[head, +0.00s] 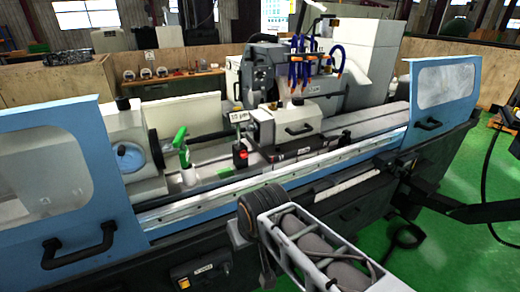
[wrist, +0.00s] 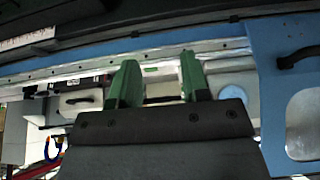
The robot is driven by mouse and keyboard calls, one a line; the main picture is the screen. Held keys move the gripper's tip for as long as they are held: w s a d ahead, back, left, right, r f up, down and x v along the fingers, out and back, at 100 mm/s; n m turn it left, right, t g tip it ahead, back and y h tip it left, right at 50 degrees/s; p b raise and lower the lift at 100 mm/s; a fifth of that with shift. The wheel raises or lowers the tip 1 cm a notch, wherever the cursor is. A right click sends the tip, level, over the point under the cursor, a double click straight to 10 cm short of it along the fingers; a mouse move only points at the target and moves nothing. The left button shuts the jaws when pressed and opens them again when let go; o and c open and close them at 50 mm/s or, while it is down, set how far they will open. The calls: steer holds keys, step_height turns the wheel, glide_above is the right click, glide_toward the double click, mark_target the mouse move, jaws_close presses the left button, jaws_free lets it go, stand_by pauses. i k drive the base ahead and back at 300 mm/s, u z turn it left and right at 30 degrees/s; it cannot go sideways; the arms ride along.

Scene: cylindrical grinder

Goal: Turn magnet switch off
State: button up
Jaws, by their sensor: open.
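A small black block (head: 240,158) with a red spot stands on the machine bed in the head view, just left of the white tailstock-like unit (head: 285,127). A sign reading 10 µm (head: 238,117) is above it. The block looks like a magnet base with its switch, but it is too small to tell the switch position. My gripper (wrist: 160,78) shows in the wrist view with two green fingers apart and nothing seen between them. Its fingers point toward the machine front. I cannot make out the black block in the wrist view. The gripper is not clearly visible in the head view.
A green and white spray bottle (head: 185,160) stands left of the block. Blue sliding doors (head: 45,170) and (head: 440,100) flank the opening. A long pale rail (head: 270,180) runs along the front. Blue coolant hoses (head: 300,65) hang behind. Green floor lies at right.

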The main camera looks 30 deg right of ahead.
mark_target(243, 154)
steer(key=z, duration=0.35)
steer(key=i, duration=0.65)
steer(key=z, duration=0.15)
steer(key=k, duration=1.15)
steer(key=z, duration=0.75)
steer(key=i, duration=1.35)
steer(key=u, duration=0.95)
steer(key=i, duration=0.2)
steer(key=u, duration=0.25)
